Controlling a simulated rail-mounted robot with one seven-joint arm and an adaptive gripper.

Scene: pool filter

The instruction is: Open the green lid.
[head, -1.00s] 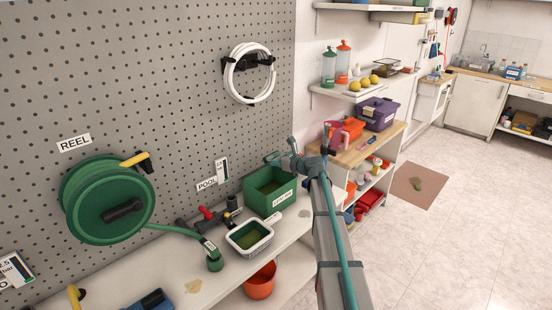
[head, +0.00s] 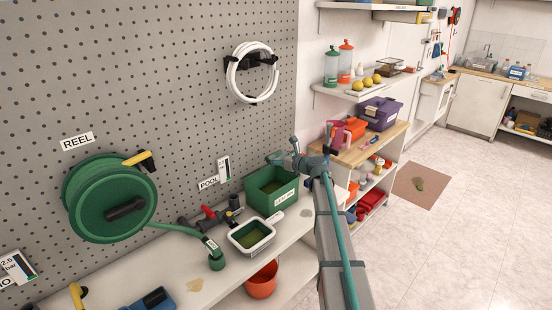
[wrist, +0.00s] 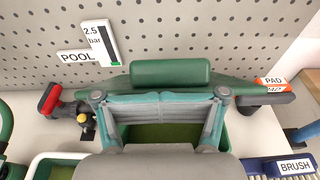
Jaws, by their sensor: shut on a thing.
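The green box (head: 270,195) with a white label stands on the bench against the pegboard. Its top is open and its dark green inside shows in the head view. My gripper (head: 284,158) is above the back right of the box. In the wrist view my gripper (wrist: 160,106) is shut at a wide green lid (wrist: 235,87) with a rounded green handle (wrist: 170,73). The lid stands raised behind the box opening, in front of the pegboard. The exact contact is hidden behind my fingers.
A white tray (head: 235,248) of greenish water sits left of the box. A red-handled valve (head: 209,212) and green hose reel (head: 110,199) are further left. An orange bucket (head: 262,281) is below. A pad sign (wrist: 272,82) is beside the lid.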

